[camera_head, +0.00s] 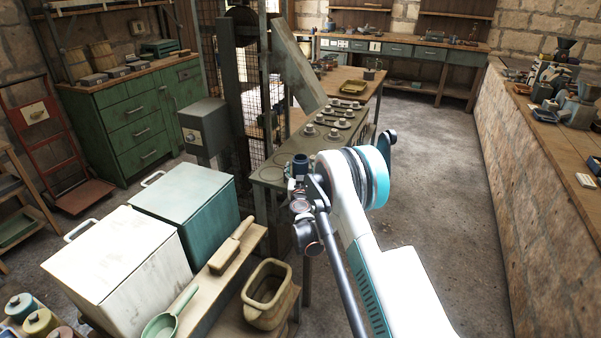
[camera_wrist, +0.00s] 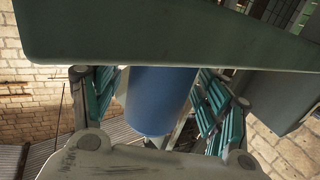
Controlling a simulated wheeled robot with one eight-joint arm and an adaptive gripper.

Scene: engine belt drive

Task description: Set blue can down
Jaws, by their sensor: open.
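The blue can (camera_head: 300,164) is small and dark in the head view, at the near end of a grey-green metal bench (camera_head: 268,176). In the wrist view the blue can (camera_wrist: 158,100) is large and sits between my two teal-padded fingers. My gripper (camera_head: 302,180) is open around it, with a finger on each side. One end of the can meets or passes behind a broad green slab (camera_wrist: 170,38) across the top of the wrist view. I cannot tell whether either finger touches the can. My arm hides part of the bench's near edge.
Ring outlines and several small pale cups (camera_head: 333,134) are on the bench beyond the can. A dark upright machine frame (camera_head: 232,85) stands at its left. A teal box (camera_head: 187,205) and a white box (camera_head: 118,258) are nearer left. Open floor (camera_head: 440,160) lies to the right.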

